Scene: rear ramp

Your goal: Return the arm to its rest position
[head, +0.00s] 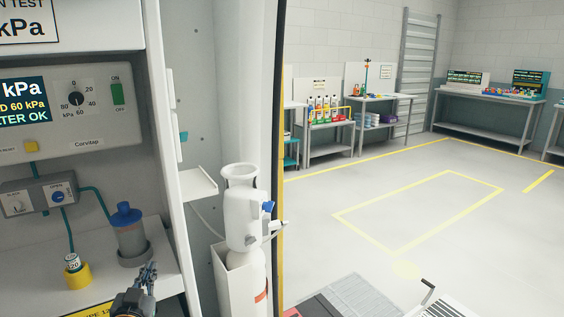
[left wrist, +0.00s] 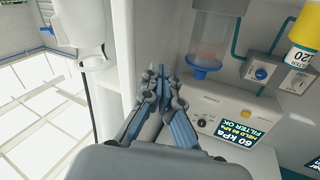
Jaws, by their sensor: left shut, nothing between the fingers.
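My left gripper (head: 149,270) shows at the bottom of the head view, in front of the counter (head: 163,262) and just below and to the right of the blue-lidded canister (head: 129,232). In the left wrist view, its two blue-grey fingers (left wrist: 160,72) are shut with nothing between them. They point toward the corner between a white panel and the suction unit (left wrist: 222,118). Its arm is mostly outside the head view. My right gripper is in neither view.
The suction control panel (head: 78,100) and a yellow-based jar (head: 76,272) are at left. A white bottle-shaped device (head: 243,210) stands in a holder right of the door frame. A small white shelf (head: 197,184) juts out between. Beyond, the floor (head: 330,240) is open, with workbenches (head: 480,100) at the back.

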